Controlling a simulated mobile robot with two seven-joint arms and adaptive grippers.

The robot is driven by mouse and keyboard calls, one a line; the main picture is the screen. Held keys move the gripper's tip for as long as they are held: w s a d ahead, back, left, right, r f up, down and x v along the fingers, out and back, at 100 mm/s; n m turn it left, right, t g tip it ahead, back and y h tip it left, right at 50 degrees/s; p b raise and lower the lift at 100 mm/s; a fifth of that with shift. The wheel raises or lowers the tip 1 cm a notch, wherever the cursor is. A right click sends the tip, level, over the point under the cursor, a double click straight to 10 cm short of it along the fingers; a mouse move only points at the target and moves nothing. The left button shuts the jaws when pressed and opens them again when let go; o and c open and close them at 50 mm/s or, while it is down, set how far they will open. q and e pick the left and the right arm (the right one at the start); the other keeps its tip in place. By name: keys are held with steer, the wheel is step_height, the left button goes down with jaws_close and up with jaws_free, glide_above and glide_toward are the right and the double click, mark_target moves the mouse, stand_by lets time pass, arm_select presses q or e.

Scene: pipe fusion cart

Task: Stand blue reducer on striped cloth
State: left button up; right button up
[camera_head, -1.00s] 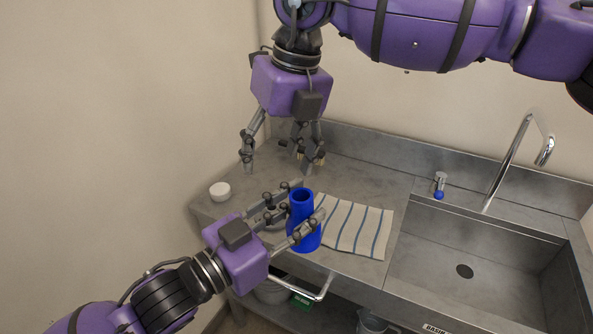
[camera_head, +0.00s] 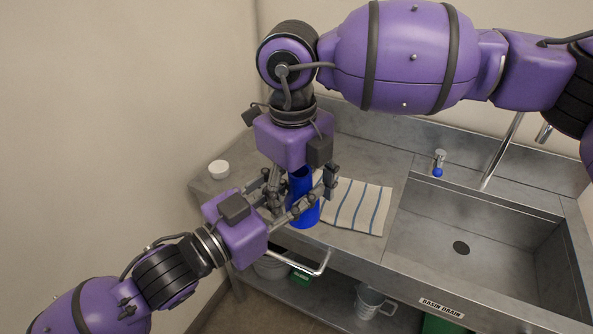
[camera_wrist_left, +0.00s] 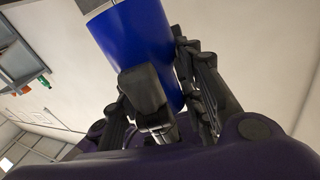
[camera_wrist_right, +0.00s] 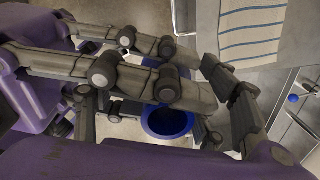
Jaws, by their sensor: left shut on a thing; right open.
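The blue reducer (camera_head: 309,216) is upright, narrow end up, in front of the cart's front edge, left of the striped cloth (camera_head: 362,205). My left gripper (camera_head: 309,182), from the lower left, is shut on it; its body also fills part of the left wrist view (camera_wrist_left: 140,40). My right gripper (camera_head: 303,198) points down from above, its open fingers around the reducer's upper part, overlapping the left fingers. Whether they touch it is unclear. The right wrist view shows the reducer's open top (camera_wrist_right: 168,121) and the cloth (camera_wrist_right: 252,30). Fingers hide much of the reducer.
The cloth lies flat and bare on the steel counter (camera_head: 384,160). A sink basin (camera_head: 490,240) with a tap is to its right. A small white bowl (camera_head: 218,169) stands at the counter's left end. A handle rail (camera_head: 300,268) juts from the cart's front.

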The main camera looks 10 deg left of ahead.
steer(key=shift+f, duration=1)
steer(key=c, duration=1.1)
arm_select(q)
steer(key=o, duration=1.3)
arm_select(e)
steer(key=shift+a, duration=0.1)
steer(key=shift+c, duration=0.3)
